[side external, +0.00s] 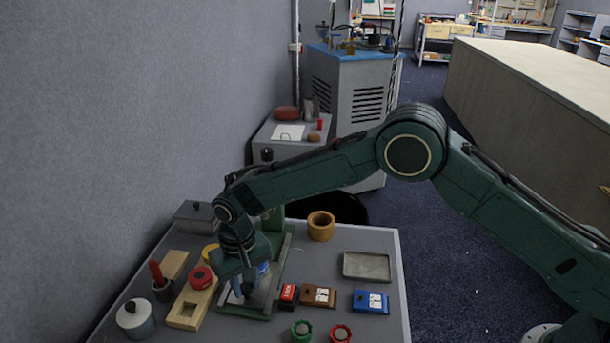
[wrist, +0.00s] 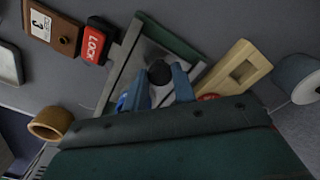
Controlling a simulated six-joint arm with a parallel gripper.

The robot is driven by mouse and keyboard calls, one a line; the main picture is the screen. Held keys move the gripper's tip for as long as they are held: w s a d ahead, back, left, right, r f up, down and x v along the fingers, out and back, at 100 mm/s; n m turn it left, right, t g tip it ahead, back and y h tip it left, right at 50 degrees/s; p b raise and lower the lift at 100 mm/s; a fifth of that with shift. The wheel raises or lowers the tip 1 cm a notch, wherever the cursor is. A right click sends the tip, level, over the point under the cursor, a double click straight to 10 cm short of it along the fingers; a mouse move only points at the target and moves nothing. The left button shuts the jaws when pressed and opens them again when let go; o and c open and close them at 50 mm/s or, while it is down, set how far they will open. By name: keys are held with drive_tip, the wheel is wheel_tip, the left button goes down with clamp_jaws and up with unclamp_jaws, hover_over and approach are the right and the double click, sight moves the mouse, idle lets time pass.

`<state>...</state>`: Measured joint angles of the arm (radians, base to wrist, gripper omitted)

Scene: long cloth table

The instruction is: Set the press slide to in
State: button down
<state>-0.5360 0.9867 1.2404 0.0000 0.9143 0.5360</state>
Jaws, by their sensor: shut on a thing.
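The press (side external: 284,262) has a green frame and a flat base on the grey table, left of centre in the side view. In the wrist view its pale metal slide (wrist: 150,52) lies between the frame's rails, with a round black knob (wrist: 160,73) on it. My gripper (side external: 238,290) is down over the press. In the wrist view its two blue fingers (wrist: 161,82) are closed on either side of the black knob. The fingers and arm hide part of the slide, so I cannot tell how far in it sits.
A red LOCK block (side external: 288,293) lies close right of the press, beside a brown block (side external: 319,296) and a blue block (side external: 370,301). A wooden block with a slot (side external: 187,312) is close left. A wooden ring (side external: 321,227) and grey tray (side external: 367,266) stand behind right.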

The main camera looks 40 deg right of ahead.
drive_tip(key=w+d, duration=0.3)
drive_tip(key=shift+w+d, duration=0.2)
drive_tip(key=shift+w, duration=0.1)
drive_tip(key=c, duration=1.1)
unclamp_jaws()
drive_tip(key=shift+c, duration=0.2)
drive_tip(key=shift+r, duration=0.15)
wheel_tip(320, 180, up, 14)
drive_tip(key=shift+f, duration=0.2)
